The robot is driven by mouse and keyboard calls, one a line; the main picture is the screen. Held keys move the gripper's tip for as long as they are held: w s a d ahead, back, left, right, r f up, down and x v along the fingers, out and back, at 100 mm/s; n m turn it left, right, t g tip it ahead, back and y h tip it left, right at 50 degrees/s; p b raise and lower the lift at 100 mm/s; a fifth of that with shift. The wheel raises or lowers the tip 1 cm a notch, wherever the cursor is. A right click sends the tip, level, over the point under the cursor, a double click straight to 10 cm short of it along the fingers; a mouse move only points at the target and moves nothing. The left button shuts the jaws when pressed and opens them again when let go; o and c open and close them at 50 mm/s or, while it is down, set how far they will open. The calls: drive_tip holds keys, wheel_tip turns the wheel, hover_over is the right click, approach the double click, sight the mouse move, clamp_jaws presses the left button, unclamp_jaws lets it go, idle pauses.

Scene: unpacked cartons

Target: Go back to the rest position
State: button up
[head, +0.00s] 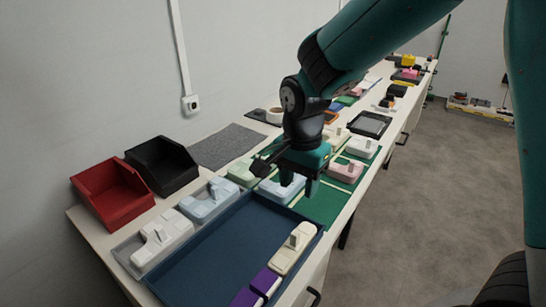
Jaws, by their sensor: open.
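My gripper (276,178) hangs from my teal and black arm, pointing down above the far end of the blue tray (225,245) and the green mat. It is open, and I see nothing between its fingers. The gripper appears to be above the items; the exact gap is hard to tell.
The tray holds a cream item (291,250) and purple items (256,288). Pale items stand left of it. A red bin (112,195) and a black bin (162,166) stand by the wall. More items line the long table.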

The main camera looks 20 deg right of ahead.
drive_tip(key=s+a+r+n+y, duration=0.2)
drive_tip(key=s+r+n, duration=0.2)
drive_tip(key=s+n, duration=0.5)
drive_tip(key=s+a+r+n+y, duration=0.2)
drive_tip(key=s+r+n, duration=0.3)
drive_tip(key=s+n, duration=0.4)
drive_tip(key=shift+s+a, duration=0.25)
drive_tip(key=shift+a, duration=0.1)
drive_tip(key=shift+c, duration=0.5)
